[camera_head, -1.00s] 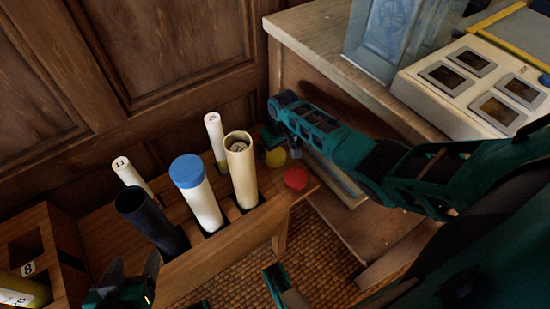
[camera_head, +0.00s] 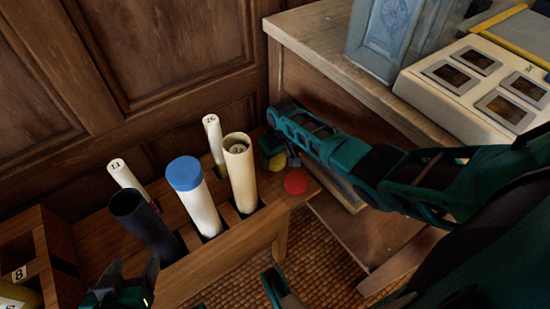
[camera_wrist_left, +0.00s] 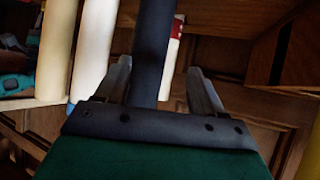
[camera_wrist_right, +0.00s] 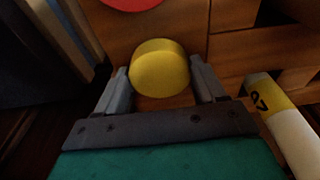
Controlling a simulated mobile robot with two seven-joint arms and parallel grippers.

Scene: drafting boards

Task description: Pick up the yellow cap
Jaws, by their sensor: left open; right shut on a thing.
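The yellow cap (camera_head: 277,161) is a short round disc at the right end of the wooden tube rack (camera_head: 225,247). My right gripper (camera_head: 272,153) is shut on it; the right wrist view shows the cap (camera_wrist_right: 160,68) between the two fingertips (camera_wrist_right: 163,85). Whether the cap is clear of the wood I cannot tell. In the head view, the arm hides part of the cap. My left gripper (camera_head: 132,272) is open in front of the rack. In the left wrist view, the dark tube (camera_wrist_left: 153,50) shows between its fingers; whether they touch it I cannot tell.
A red cap (camera_head: 295,182) lies close to the yellow one. White tubes, a blue-capped tube (camera_head: 194,195) and an open cream tube (camera_head: 241,178) stand in the rack. A wooden cabinet (camera_head: 300,75) stands right of my right gripper; a panelled wall is behind.

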